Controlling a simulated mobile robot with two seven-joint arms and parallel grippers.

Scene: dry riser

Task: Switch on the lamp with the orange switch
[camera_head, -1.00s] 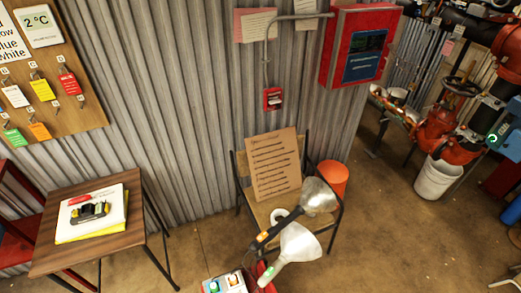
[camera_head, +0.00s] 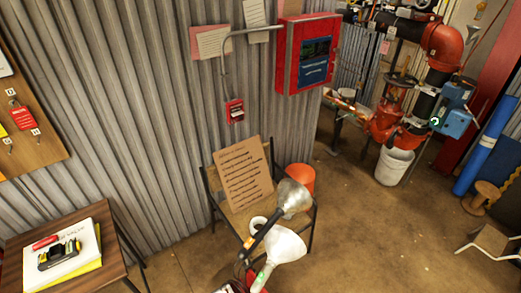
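Two clamp-style lamps show at the lower middle. One has a grey metal shade (camera_head: 293,197) and a black handle with a small orange switch (camera_head: 249,242). The other, below it, has a white shade (camera_head: 286,246) and a white handle with a small green part (camera_head: 262,277). The lower ends of the lamps are near the bottom edge and what holds them is partly cut off. Whether either lamp is lit I cannot tell. Neither of my grippers is in view.
A chair (camera_head: 309,224) with a cardboard sign (camera_head: 246,172) stands behind the lamps. An orange bucket (camera_head: 300,179) is beside it. A wooden table (camera_head: 95,212) with papers is at lower left. Red pipes and a white bucket (camera_head: 393,165) are at right.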

